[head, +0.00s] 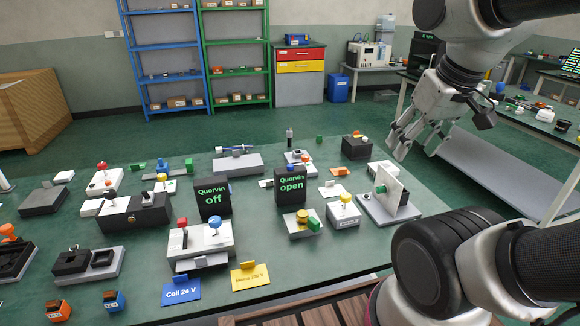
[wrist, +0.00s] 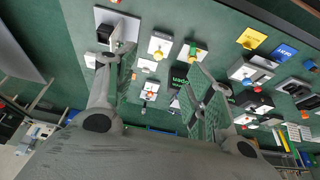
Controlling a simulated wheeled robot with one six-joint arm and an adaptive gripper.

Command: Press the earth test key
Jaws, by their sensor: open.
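No part carries a readable earth test label, so I cannot tell which one is the earth test key. On the green table stand a grey box with a red and a blue knob (head: 201,240), a small box with a yellow knob (head: 343,213), a unit with a yellow and a green part (head: 302,222), and a base with an upright white plate (head: 389,193). Black displays read "Quorvin off" (head: 213,199) and "Quorvin open" (head: 291,185). My gripper (head: 416,143) is open and empty, above the table's right back edge. Its spread fingers (wrist: 165,65) show in the wrist view.
A blue "Coil 24 V" card (head: 181,291) and a yellow "Mains 230 V" card (head: 250,276) stand near the front edge. Many small blocks crowd the table's left and back. A second bench (head: 511,176) is at right. Bare tabletop (head: 345,250) shows at front right.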

